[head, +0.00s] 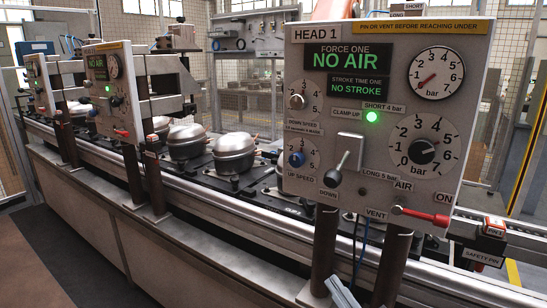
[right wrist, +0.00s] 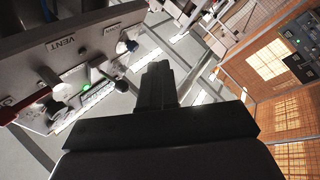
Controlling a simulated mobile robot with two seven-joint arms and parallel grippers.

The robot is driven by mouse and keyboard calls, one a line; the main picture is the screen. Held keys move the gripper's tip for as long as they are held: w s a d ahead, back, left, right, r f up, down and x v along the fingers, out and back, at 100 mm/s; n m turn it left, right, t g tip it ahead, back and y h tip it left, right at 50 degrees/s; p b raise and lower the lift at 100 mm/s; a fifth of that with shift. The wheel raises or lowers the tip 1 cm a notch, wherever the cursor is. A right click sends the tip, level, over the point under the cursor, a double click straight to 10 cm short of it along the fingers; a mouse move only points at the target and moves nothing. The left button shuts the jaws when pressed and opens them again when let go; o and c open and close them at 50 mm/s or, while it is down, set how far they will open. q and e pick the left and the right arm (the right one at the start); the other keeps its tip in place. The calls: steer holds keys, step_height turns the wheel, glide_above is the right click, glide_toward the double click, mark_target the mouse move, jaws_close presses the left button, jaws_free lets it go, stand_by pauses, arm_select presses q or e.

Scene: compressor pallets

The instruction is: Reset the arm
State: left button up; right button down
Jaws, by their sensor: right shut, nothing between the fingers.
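My right gripper (head: 342,292) shows only as a small grey piece at the bottom edge of the head view, low in front of the HEAD 1 panel (head: 300,215). In the right wrist view the dark fingers of my right gripper (right wrist: 157,82) are together, with nothing between them. They are apart from the panel (right wrist: 100,45), which shows at the upper left there with its green lamp lit. My left gripper is not in view.
The panel carries gauges, a black-knobbed lever (head: 338,168) and a red vent handle (head: 422,215). A safety pin block (head: 491,228) sits at right. Metal posts stand under the panel. Behind, a conveyor carries silver compressors (head: 234,153).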

steer(key=s+d+f+m+g+h, duration=0.2)
steer(key=s+d+f+m+g, duration=0.1)
steer(key=s+f, duration=0.3)
steer(key=s+d+f+m+g+h+p, duration=0.1)
steer(key=s+d+f+m+g+h, duration=0.2)
steer(key=s+f, duration=0.3)
steer(key=s+d+f+m+g+h+p, duration=0.1)
steer(key=s+f, duration=0.5)
steer(key=f, duration=0.7)
steer(key=d+m+g+h, duration=0.1)
steer(key=d+m+h, duration=0.1)
steer(key=m, duration=0.1)
steer(key=shift+f+m+g, duration=0.25)
steer(key=shift+m+g, duration=0.15)
steer(key=shift+w+d, duration=0.1)
